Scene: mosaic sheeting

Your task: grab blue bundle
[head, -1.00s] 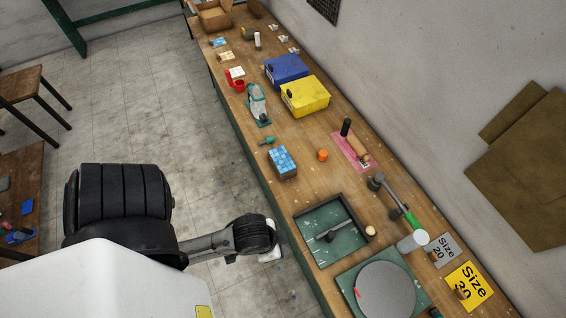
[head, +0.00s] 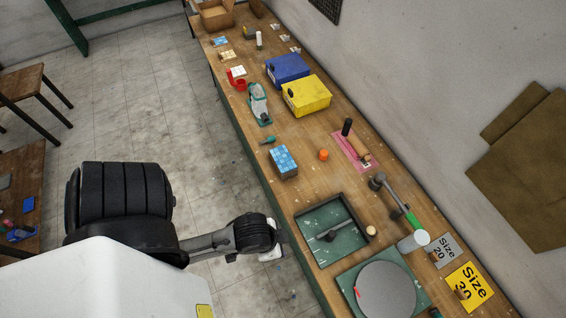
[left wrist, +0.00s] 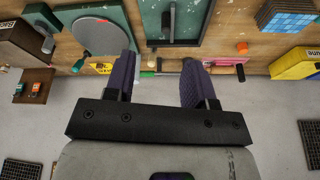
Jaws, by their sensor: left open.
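The blue bundle (head: 284,161) is a block of blue mosaic tiles on the long wooden bench, near its front edge. It also shows in the left wrist view (left wrist: 287,17) at the upper right. My left gripper (left wrist: 157,78) is open, with two dark padded fingers apart and nothing between them. It is well away from the bundle. In the head view my left arm reaches toward the bench's front edge, nearer than the bundle, and the fingertips cannot be made out. My right gripper is in neither view.
A green tray (head: 335,234) and a round grey disc (head: 386,291) on a green board lie on the near bench. An orange cup (head: 323,155) stands right of the bundle. Yellow (head: 306,96) and blue (head: 287,70) boxes stand farther back.

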